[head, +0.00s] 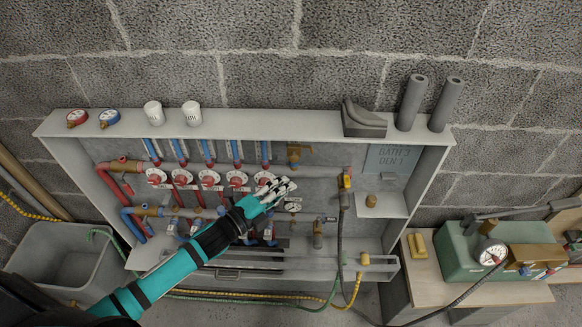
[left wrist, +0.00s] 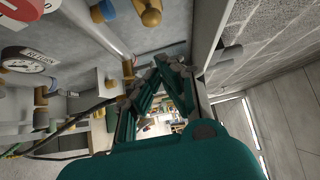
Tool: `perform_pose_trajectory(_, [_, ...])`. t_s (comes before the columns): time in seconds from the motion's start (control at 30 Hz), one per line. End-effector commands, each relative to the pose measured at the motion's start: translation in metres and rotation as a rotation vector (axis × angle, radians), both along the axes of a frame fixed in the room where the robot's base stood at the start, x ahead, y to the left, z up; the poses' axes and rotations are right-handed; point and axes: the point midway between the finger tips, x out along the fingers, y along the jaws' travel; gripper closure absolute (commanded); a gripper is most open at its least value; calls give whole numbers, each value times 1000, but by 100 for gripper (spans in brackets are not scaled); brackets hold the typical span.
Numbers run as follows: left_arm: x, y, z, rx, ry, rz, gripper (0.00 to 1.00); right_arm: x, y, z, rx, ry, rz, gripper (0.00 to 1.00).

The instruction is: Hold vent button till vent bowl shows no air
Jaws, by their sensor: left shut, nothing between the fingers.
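My left gripper (head: 283,187) reaches into the open manifold cabinet (head: 50,125) from the lower left, its fingers shut and empty in front of the red-and-white dials. The left wrist view shows its fingertips (left wrist: 172,62) together. I cannot surely tell which part is the vent button or the vent bowl. A brass fitting (head: 298,156) sits on the upper pipe just above the gripper. A small brass piece (head: 371,201) stands on the white side shelf. Whether air shows in any bowl is too small to tell. My right gripper is in neither view.
A green pump unit (head: 465,255) with a gauge (head: 491,252) sits on the bench at right. A grey tub (head: 60,258) stands at left. Hoses hang below the cabinet.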

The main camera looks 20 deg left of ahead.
Motion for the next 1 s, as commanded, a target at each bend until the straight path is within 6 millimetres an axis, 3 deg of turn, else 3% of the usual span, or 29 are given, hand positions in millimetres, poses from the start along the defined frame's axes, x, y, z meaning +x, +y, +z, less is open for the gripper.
perform_pose_trajectory(0.1, [23, -12, 3, -1, -2, 0, 100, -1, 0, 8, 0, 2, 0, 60])
perform_pose_trajectory(0.3, [49, -3, 2, 0, 0, 0, 100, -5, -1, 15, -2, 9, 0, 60])
perform_pose_trajectory(0.8, [59, 0, 0, -1, 0, 0, 100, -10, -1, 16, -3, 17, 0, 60])
perform_pose_trajectory(1.0, [76, 5, -3, 2, -2, 1, 100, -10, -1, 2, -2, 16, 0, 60])
